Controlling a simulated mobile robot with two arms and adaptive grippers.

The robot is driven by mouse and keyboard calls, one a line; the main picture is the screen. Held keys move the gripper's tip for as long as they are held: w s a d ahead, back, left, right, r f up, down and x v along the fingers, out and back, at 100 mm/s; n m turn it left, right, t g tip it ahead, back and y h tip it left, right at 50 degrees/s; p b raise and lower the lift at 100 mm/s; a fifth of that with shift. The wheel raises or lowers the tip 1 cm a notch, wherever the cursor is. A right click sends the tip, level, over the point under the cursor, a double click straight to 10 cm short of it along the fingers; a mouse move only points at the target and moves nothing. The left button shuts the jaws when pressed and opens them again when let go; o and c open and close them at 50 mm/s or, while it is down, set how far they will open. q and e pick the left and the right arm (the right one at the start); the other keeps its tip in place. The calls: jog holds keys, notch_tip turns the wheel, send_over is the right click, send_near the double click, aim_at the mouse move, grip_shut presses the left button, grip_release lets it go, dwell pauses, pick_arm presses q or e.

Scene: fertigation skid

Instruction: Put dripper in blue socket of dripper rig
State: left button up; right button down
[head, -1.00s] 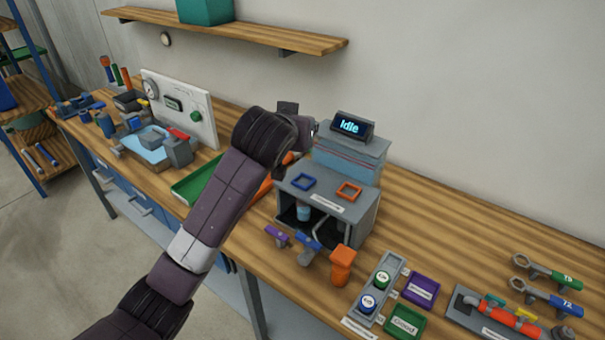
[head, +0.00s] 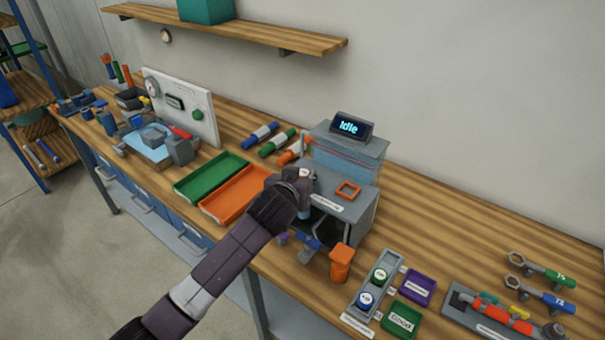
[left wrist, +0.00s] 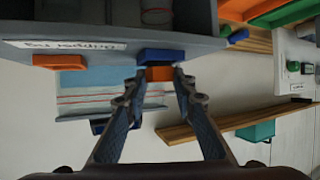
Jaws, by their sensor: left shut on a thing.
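The dripper rig (head: 366,218) is a grey box on the bench with an "Idle" display. Its orange socket (head: 348,191) is clear on the top. My left gripper (head: 304,178) is over the left part of the rig's top and hides the blue socket in the head view. In the left wrist view, which looks upside down, the gripper (left wrist: 160,77) is shut on an orange dripper (left wrist: 160,73). The dripper appears right against the blue socket (left wrist: 168,55); I cannot tell whether it is inside. The orange socket (left wrist: 60,62) shows there too. My right gripper is not in view.
A green tray (head: 211,172) and an orange tray (head: 232,192) lie left of the rig. An orange-capped post (head: 341,262) stands in front of it. A holder with two round caps (head: 372,290) is at the front right.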

pick_arm(q)
jog(key=o, duration=0.6)
jog(key=shift+o, duration=1)
jog(key=shift+s, duration=0.1)
jog(key=b+v, duration=0.1)
jog(key=v, duration=1)
jog(key=shift+s+r+b, duration=0.15)
jog(key=shift+s+b, duration=0.2)
jog(key=shift+b, duration=0.05)
jog(key=shift+a, duration=0.1)
